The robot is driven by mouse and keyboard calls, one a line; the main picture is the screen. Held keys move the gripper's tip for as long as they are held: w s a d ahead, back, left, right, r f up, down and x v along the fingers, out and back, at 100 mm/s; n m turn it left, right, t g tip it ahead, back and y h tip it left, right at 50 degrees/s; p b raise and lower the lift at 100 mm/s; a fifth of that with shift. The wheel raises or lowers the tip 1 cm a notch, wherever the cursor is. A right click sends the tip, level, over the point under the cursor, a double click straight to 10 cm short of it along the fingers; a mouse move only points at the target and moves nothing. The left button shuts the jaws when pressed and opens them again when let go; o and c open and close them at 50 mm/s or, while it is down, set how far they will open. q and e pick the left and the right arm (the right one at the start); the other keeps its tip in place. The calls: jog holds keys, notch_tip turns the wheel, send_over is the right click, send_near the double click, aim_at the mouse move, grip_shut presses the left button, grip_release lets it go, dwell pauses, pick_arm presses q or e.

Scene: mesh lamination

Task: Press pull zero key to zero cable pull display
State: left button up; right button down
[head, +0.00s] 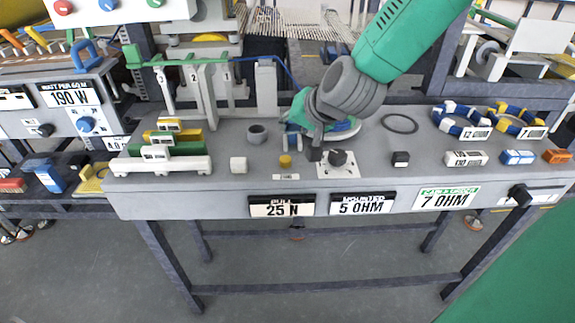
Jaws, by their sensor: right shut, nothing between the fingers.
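A small round yellow key (285,161) stands on the grey bench top, with a small label (286,177) in front of it too small to read surely. The pull display (282,206) on the bench's front face reads 25 N. My right gripper (314,154) comes down from the upper right, dark and shut with nothing in it. Its tips are just right of the yellow key, between it and a black knob on a white plate (338,171). Whether the tips touch the bench is unclear. My left gripper is out of view.
A blue-and-green item (345,131) lies behind the gripper, partly hidden. A white block (238,164) and a grey ring (257,134) stand left of the key. Cable coils (461,122) lie at the far right.

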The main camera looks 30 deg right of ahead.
aim_at(285, 160)
jog(key=f+b, duration=0.2)
jog(key=f, duration=0.1)
jog(key=f+b, duration=0.1)
jog(key=shift+a+f, duration=0.15)
jog(key=shift+a, duration=0.25)
jog(key=shift+a+f+b, duration=0.45)
jog(key=shift+f, duration=0.05)
jog(key=shift+d+f, duration=0.15)
jog(key=shift+d, duration=0.6)
jog(key=shift+a+r, duration=0.2)
jog(key=shift+a, duration=0.45)
jog(key=shift+d+f, duration=0.15)
jog(key=shift+d, duration=0.35)
jog(key=shift+a+f, duration=0.2)
jog(key=shift+a, duration=0.4)
jog(key=shift+d+f, duration=0.15)
jog(key=shift+d, duration=0.1)
